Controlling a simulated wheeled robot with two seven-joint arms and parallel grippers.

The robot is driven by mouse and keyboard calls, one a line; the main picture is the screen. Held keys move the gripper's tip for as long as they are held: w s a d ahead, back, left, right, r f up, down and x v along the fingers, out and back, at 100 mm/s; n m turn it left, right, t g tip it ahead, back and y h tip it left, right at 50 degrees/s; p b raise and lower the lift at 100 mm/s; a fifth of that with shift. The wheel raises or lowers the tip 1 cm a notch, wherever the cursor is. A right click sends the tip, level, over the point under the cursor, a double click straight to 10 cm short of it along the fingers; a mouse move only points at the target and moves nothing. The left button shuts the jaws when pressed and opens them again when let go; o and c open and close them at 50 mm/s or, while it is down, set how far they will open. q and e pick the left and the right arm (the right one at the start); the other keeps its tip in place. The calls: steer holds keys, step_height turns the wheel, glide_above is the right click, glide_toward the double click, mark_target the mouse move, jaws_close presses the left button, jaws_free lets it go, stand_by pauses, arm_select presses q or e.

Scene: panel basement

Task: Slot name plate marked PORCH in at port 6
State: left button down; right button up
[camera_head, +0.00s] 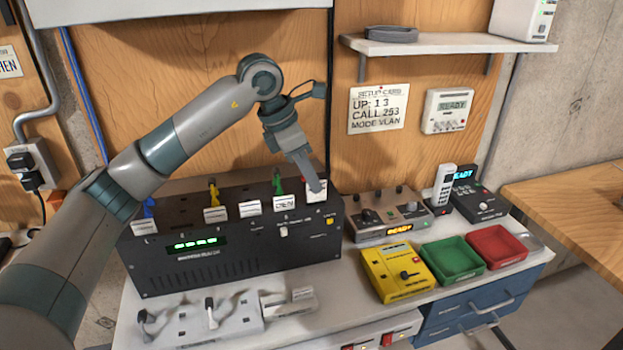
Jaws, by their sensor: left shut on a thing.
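A black patch unit (250,251) stands on the bench, with a row of ports along its sloped top. My left gripper (316,185) reaches down to the right end of that row. It is shut on a small white name plate (317,194). The fingers cover part of this plate and I cannot read its lettering. I cannot tell whether the plate sits in the port or is just above it. Other white plates stand along the front of the row, one (286,203) seemingly marked DEN. My right gripper is out of view.
Blue, yellow (213,186), green (277,180) and red plugs stand behind the plates. A grey rack (185,318) with levers lies in front. To the right are a yellow box (398,278), a green tray (452,271) and a red tray (524,250). A shelf (440,43) hangs above.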

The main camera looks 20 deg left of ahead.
arm_select(q)
steer(key=shift+f+b, duration=0.2)
steer(key=shift+b, duration=0.15)
stand_by(0.7)
steer(key=shift+f+b, duration=0.2)
steer(key=shift+b, duration=0.15)
stand_by(0.9)
steer(key=shift+f+b, duration=0.2)
steer(key=shift+b, duration=0.1)
stand_by(0.8)
steer(key=shift+f+b, duration=0.25)
steer(key=shift+b, duration=0.2)
stand_by(0.9)
steer(key=shift+f+b, duration=0.35)
steer(key=shift+b, duration=0.15)
stand_by(1.1)
stand_by(0.3)
steer(key=c, duration=1.5)
jaws_free()
steer(key=shift+o, duration=0.2)
steer(key=shift+r, duration=0.1)
